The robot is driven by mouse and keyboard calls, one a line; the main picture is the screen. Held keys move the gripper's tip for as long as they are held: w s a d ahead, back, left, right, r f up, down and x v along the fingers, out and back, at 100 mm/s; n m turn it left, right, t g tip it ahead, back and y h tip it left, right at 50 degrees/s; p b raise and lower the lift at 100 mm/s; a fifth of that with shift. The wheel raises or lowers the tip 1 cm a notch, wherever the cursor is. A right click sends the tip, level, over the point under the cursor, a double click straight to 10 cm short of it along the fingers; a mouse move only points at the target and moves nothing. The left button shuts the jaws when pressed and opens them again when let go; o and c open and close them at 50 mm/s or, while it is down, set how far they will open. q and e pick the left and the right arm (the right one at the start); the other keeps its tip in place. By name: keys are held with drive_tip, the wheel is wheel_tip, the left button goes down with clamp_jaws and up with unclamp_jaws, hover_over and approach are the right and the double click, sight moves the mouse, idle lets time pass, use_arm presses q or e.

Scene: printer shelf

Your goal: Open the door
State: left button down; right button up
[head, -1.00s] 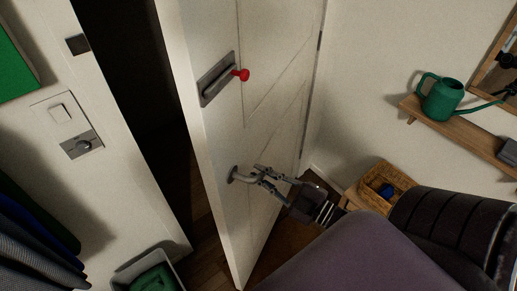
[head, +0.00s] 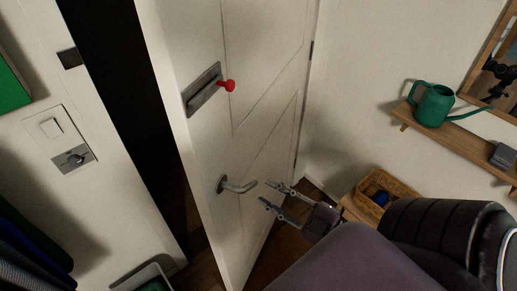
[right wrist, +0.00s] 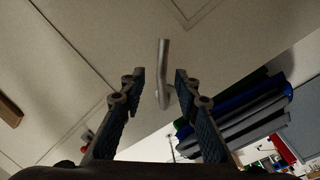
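The white door (head: 255,110) stands partly open, with a dark gap between its edge and the frame at left. Its metal lever handle (head: 235,185) sticks out from the lower part of the door face. My right gripper (head: 273,194) is open and empty, a little to the right of the handle and apart from it. In the right wrist view the handle (right wrist: 162,75) shows beyond and between the two spread fingers (right wrist: 157,85). My left gripper is not in view.
A metal slot plate (head: 203,90) with a red knob (head: 229,86) is higher on the door. At right are a shelf (head: 455,138) with a green watering can (head: 433,104) and a wicker basket (head: 403,190). A bin (head: 145,277) stands at lower left.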

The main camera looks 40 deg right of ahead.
drive_tip(key=v, duration=0.6)
drive_tip(key=shift+s+d, duration=0.15)
drive_tip(key=shift+s, duration=0.2)
drive_tip(key=shift+c, duration=0.4)
